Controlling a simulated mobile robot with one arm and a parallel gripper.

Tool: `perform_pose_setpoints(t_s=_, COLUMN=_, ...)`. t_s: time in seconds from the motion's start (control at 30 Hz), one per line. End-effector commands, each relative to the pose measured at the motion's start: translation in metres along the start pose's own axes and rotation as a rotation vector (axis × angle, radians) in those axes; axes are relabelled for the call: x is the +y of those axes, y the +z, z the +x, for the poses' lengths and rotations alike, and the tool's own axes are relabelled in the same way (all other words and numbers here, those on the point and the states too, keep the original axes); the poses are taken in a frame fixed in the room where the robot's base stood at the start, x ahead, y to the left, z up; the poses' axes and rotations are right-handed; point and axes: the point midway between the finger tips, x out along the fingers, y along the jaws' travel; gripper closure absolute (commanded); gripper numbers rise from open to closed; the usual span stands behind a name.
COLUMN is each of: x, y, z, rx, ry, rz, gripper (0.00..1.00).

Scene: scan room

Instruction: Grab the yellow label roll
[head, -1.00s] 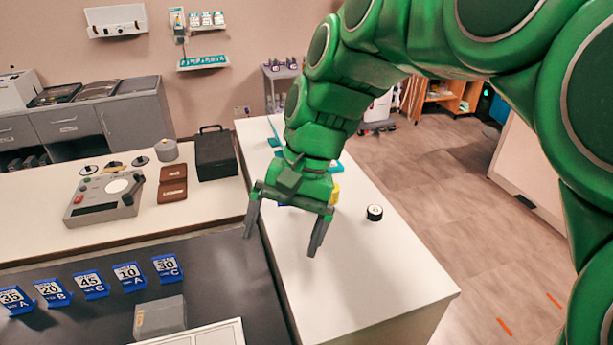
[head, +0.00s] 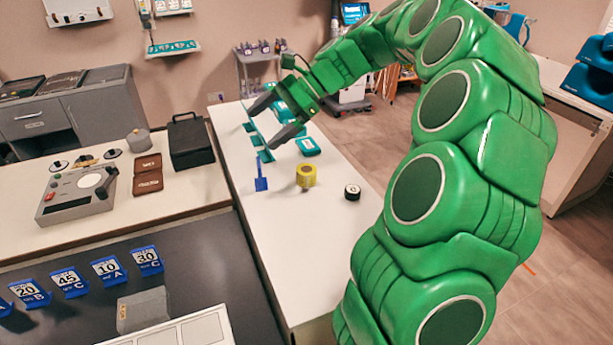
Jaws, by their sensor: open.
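The yellow label roll (head: 306,176) stands on the white counter (head: 290,240), between a blue scoop-like tool (head: 261,176) and a small black-and-white roll (head: 352,192). It is in full view. My gripper (head: 262,126) is open and empty, raised over the far part of the counter. It is above and to the left of the yellow roll in the picture, apart from it, with its fingers pointing left and down.
Teal items (head: 308,147) lie on the counter behind the roll. A black case (head: 190,140) and a grey device (head: 78,193) stand on the left counter. Blue numbered signs (head: 107,270) line the dark surface. The white counter's front part is bare.

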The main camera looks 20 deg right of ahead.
Motion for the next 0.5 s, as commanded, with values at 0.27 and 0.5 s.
perform_pose_setpoints(t_s=0.27, x=-0.035, y=-0.075, z=-0.041, rx=-0.074, ry=-0.153, rz=0.244, gripper=0.01)
perform_pose_setpoints(t_s=0.5, x=-0.047, y=-0.13, z=-0.072, rx=-0.12, ry=-0.255, rz=0.409, gripper=0.01)
